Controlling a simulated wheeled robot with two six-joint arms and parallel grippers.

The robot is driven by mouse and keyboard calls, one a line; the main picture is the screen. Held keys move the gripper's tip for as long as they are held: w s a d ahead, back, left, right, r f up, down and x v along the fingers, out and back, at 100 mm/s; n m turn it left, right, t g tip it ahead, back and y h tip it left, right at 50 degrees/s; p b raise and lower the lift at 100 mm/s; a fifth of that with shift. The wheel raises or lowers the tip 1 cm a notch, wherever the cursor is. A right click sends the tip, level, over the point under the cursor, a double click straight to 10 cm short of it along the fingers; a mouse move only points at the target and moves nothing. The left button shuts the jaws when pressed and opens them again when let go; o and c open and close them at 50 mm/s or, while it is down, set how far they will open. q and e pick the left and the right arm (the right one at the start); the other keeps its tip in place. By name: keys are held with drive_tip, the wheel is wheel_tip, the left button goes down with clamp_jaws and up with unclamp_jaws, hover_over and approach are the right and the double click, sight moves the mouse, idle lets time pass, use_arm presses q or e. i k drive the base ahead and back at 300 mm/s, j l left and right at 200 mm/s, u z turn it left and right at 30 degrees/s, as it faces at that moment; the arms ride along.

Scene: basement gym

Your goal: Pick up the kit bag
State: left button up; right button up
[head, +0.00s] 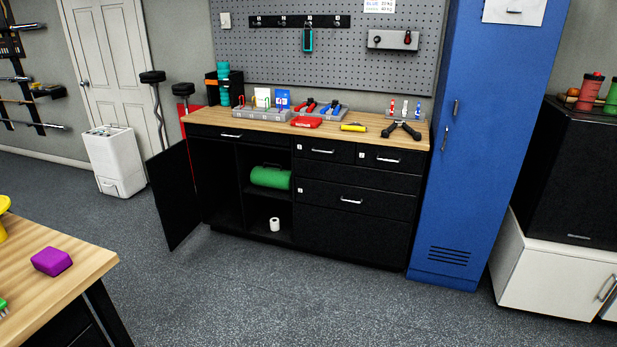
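A green rounded bag (270,177) with what looks like a dark handle on top lies on the middle shelf inside the black cabinet (352,228). It is the one thing in view that looks like the kit bag. The left cabinet door (174,196) stands open, so the bag shows from the front. A small white roll (275,224) sits on the cabinet's bottom shelf below the bag. Neither of my grippers is in view.
A wooden-topped table (75,268) with a purple block (52,261) stands at the near left. A tall blue locker (490,130) adjoins the cabinet's right side. The open door juts out at the left. The grey floor (270,300) before the cabinet is clear.

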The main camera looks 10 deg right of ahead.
sight(279, 179)
drive_tip(key=i+z, duration=0.35)
drive_tip(key=i, duration=0.35)
drive_tip(key=i+j+z, duration=0.15)
drive_tip(key=i+z, duration=0.2)
drive_tip(key=i, duration=0.35)
